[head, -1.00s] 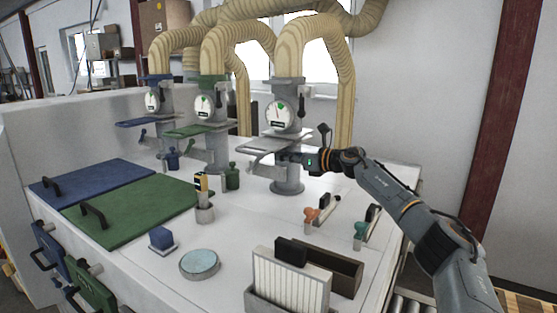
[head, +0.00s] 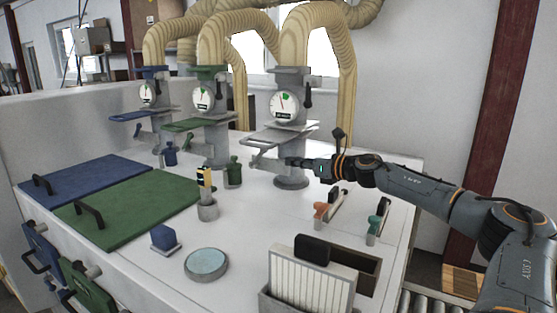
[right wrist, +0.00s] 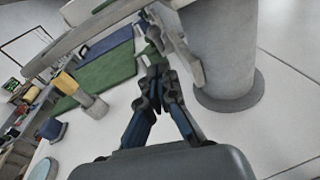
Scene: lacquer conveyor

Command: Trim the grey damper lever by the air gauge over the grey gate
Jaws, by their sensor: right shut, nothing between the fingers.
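The grey column (head: 291,155) stands rightmost of three, with a round white air gauge (head: 283,105) on its front. The gauge has a green mark near the top; its exact reading is too small to tell. The flat grey gate (head: 279,134) sticks out below the gauge. The grey damper lever (head: 267,162) reaches out to the left under the gate. My right gripper (head: 290,161) is shut and empty beside the lever, in front of the column. In the right wrist view its fingertips (right wrist: 155,75) are close to the lever (right wrist: 178,45); contact is unclear.
Green (head: 203,126) and blue (head: 130,116) gates stand on columns to the left. A green bottle-like item (head: 233,172) and a grey cup (head: 208,208) stand in front.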

